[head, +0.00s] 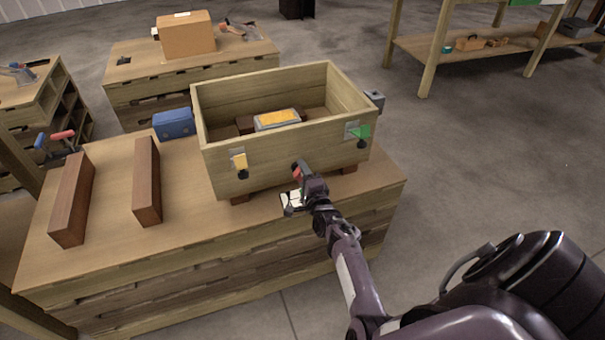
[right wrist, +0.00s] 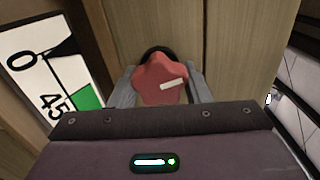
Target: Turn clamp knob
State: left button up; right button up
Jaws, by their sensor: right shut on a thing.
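The clamp knob is a red, lobed knob (right wrist: 160,80) with a short white mark, on the front of the wooden box (head: 225,178). In the right wrist view it sits between my right gripper's two grey fingers (right wrist: 159,88), which are shut on it. In the head view my right gripper (head: 299,178) is at the box's lower front, and a bit of red shows there. A white dial plate (right wrist: 45,75) with 0, 45 and a green zone is left of the knob in the wrist view. My left gripper is not in view.
The box stands on a wooden bench (head: 110,240) and holds a block with a yellow top (head: 277,119).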

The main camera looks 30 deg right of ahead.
jog(key=o, duration=0.9)
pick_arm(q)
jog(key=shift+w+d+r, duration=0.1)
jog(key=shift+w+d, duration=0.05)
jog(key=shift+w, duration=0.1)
pick_arm(e)
jog(key=shift+o, duration=0.5)
jog(key=shift+s, duration=0.1)
jog(key=shift+s+a+f, duration=0.1)
jog(key=shift+s, duration=0.25)
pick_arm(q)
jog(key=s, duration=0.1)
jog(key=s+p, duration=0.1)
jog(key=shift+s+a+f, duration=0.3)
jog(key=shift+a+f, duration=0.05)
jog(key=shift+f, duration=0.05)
pick_arm(e)
jog(key=v, duration=0.7)
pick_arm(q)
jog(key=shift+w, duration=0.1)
